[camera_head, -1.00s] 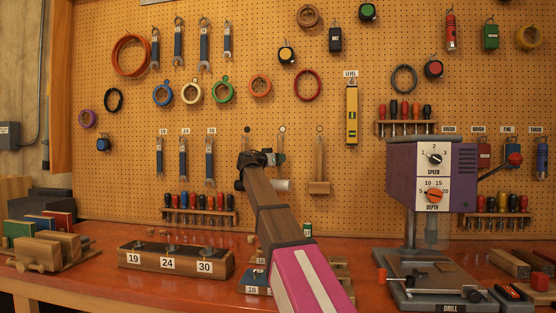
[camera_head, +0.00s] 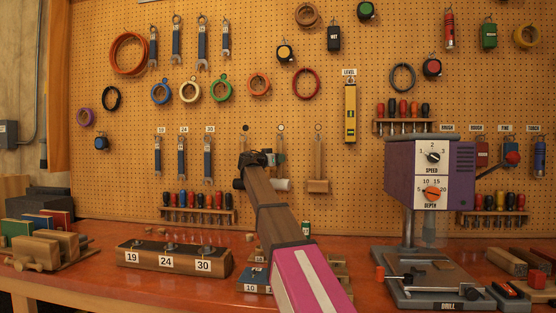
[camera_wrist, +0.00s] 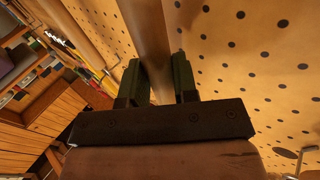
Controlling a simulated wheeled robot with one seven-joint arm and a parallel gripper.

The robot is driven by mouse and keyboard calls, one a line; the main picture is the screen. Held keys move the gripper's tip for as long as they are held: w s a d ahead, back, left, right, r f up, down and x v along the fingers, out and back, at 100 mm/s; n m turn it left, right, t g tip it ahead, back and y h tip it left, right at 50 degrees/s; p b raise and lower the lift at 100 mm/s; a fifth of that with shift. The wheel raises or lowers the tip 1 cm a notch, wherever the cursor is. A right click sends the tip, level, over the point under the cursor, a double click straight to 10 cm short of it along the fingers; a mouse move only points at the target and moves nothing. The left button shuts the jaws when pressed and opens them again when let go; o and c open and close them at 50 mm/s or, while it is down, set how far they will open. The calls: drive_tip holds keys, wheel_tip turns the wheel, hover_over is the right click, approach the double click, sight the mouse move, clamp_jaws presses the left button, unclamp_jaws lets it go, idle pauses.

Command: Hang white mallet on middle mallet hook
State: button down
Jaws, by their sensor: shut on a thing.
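The white mallet shows its white head (camera_head: 283,184) just right of my forearm in the head view, at about the height of the neighbouring mallet heads. My gripper (camera_head: 264,158) is up at the pegboard, mostly hidden behind my own wrist. In the wrist view its two green fingers (camera_wrist: 157,68) are shut on a round wooden handle (camera_wrist: 150,35). The middle mallet hook lies below a white round marker (camera_head: 281,128); a handle stretch shows under it. Whether the handle is on the hook or in front of it, I cannot tell.
A dark mallet head (camera_head: 238,184) shows left of my wrist, under the black marker (camera_head: 245,128). A wooden mallet (camera_head: 318,184) hangs at the right. A purple drill press (camera_head: 462,178) stands further right.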

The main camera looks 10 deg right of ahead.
drive_tip(key=c, duration=0.8)
unclamp_jaws()
